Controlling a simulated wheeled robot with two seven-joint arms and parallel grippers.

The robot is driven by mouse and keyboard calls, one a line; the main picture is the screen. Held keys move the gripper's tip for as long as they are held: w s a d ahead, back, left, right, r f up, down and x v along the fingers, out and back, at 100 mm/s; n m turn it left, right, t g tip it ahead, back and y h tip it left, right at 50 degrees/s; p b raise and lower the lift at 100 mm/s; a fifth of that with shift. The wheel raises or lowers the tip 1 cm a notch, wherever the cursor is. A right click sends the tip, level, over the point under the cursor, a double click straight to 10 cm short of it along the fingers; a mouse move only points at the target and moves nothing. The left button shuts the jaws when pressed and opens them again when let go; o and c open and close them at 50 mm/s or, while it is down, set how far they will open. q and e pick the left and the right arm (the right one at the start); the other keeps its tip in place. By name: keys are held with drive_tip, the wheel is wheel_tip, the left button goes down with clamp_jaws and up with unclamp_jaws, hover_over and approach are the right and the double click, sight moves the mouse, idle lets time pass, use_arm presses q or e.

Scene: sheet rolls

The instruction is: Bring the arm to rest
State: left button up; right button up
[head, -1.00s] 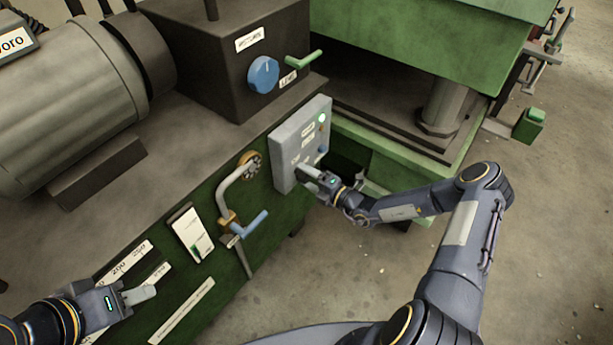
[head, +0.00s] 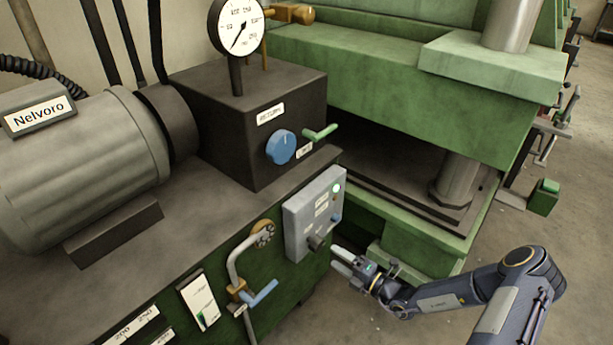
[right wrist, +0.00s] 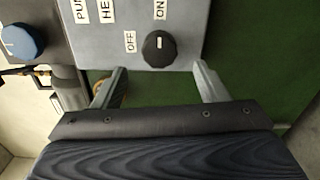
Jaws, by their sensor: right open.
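My right gripper (head: 343,262) is just right of the grey control box (head: 300,222) in the head view, apart from it. In the right wrist view its two fingers (right wrist: 160,85) are spread with nothing between them. Beyond them is the control box's black rotary switch (right wrist: 159,47), between OFF and ON labels, its white mark nearer the ON side. The switch also shows low on the box in the head view (head: 316,242). My left gripper is out of view.
A green press (head: 400,85) stands behind. A dark box with a blue knob (head: 281,147), a green lever (head: 320,132) and a gauge (head: 237,26) sits on the power unit. A blue-handled valve (head: 262,293) juts from its front.

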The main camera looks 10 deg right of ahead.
drive_tip(key=shift+r, duration=0.1)
drive_tip(key=s+a+r+n+g+y, duration=0.1)
drive_tip(key=s+a+r+n+g, duration=0.35)
drive_tip(key=r+n, duration=0.6)
drive_tip(key=s+a+r+n+g, duration=0.2)
drive_tip(key=s+r+n+g, duration=0.5)
drive_tip(key=n, duration=0.6)
drive_tip(key=s+d+r+n+t+h, duration=0.1)
drive_tip(key=s+d+r+n+h, duration=0.25)
drive_tip(key=s+n, duration=0.6)
drive_tip(key=s+d+r+n+t+h, duration=0.2)
drive_tip(key=s+r+n+h, duration=0.3)
drive_tip(key=s+n, duration=0.4)
wheel_tip(320, 180, up, 16)
drive_tip(key=n+p, duration=0.1)
drive_tip(key=p, duration=1.5)
drive_tip(key=shift+w+f, duration=0.2)
drive_tip(key=shift+w, duration=0.05)
